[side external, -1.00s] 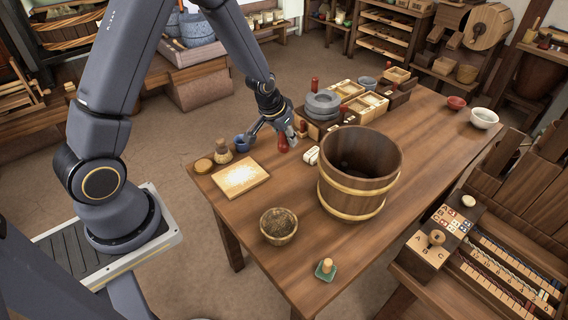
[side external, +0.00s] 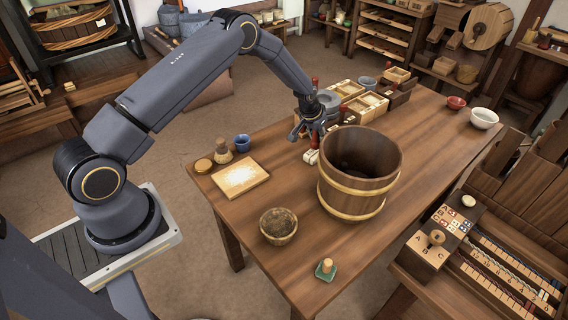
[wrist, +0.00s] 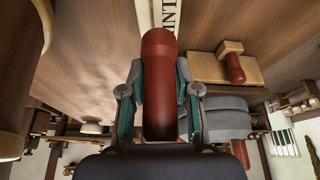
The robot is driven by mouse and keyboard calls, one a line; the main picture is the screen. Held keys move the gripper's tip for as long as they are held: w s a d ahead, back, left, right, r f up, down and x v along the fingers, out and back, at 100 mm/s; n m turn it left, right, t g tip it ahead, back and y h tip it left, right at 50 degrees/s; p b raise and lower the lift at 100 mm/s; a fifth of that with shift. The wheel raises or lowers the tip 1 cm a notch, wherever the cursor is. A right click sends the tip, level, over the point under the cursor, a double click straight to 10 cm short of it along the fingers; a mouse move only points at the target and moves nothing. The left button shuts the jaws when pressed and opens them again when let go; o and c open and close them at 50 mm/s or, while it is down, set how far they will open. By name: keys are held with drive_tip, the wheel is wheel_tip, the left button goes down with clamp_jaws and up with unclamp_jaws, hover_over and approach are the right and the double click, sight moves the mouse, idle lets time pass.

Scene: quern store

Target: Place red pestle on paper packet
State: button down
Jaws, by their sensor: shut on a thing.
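The red pestle (wrist: 159,85) is gripped between the fingers of my gripper (wrist: 160,95) in the wrist view. Its far end points toward the white paper packet (wrist: 168,14), which carries dark lettering. In the side view the packet (side external: 311,157) lies on the table just left of the wooden bucket. My gripper (side external: 311,136) is over or just behind the packet there, and its fingers mostly hide the pestle. I cannot tell whether the pestle touches the packet.
The large wooden bucket (side external: 358,185) stands close on the right. Grey quern stones (side external: 328,101) and wooden boxes (side external: 366,106) stand behind. A blue cup (side external: 242,143), a board with pale powder (side external: 241,178) and a bowl (side external: 278,226) are to the left and front.

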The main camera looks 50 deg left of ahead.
drive_tip(key=shift+f, duration=1.05)
drive_tip(key=shift+f, duration=0.1)
drive_tip(key=c, duration=0.8)
unclamp_jaws()
drive_tip(key=shift+c, duration=0.2)
